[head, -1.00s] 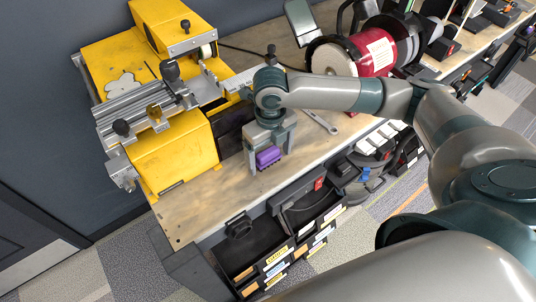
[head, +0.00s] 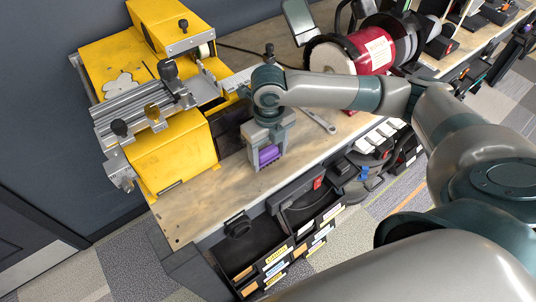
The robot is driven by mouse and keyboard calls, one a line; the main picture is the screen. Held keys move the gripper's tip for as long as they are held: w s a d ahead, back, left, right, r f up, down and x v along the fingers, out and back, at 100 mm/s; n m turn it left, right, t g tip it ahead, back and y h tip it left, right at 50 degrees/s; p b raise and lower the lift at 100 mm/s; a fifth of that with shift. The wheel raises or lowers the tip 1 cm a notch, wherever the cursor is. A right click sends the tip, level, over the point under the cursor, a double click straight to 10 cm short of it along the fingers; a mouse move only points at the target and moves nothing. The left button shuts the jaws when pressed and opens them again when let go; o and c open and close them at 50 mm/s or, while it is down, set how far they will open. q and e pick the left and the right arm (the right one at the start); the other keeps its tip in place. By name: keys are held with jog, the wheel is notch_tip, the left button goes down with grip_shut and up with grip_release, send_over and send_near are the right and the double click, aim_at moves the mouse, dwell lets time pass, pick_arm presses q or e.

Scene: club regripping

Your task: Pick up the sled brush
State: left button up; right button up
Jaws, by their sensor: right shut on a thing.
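The sled brush (head: 268,154) is a small purple block at the front part of the workbench (head: 205,203), right of the yellow machine. My right gripper (head: 268,163) points down over it, with one finger on each side, and is shut on it. The fingers hide the brush's left and right ends. I cannot tell whether the brush touches the bench top. My left gripper is not in view.
The yellow machine (head: 172,150) with metal rails stands close on the left. A wrench (head: 319,121) lies right of the gripper. A red drum machine (head: 368,52) stands behind. Open black drawers (head: 250,250) jut out below the bench front. The bench's front left is bare.

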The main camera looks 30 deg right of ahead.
aim_at(268, 151)
jog(key=shift+r+b, duration=0.3)
jog(key=shift+r, duration=0.25)
notch_tip(268, 151, up, 2)
jog(key=shift+w+r+b, duration=0.1)
jog(key=shift+r+b, duration=0.05)
jog(key=shift+b, duration=0.4)
jog(key=s+r+p, duration=0.2)
jog(key=s+r, duration=0.1)
jog(key=s, duration=0.3)
jog(key=s+d+r+p, duration=0.1)
jog(key=s+r+p, duration=0.1)
jog(key=s+r, duration=0.2)
jog(key=shift+s+r, duration=0.25)
jog(key=shift+s, duration=0.65)
jog(key=shift+d, duration=0.1)
jog(key=shift+o, duration=1.1)
jog(key=shift+c, duration=0.5)
jog(key=shift+w+f, duration=0.1)
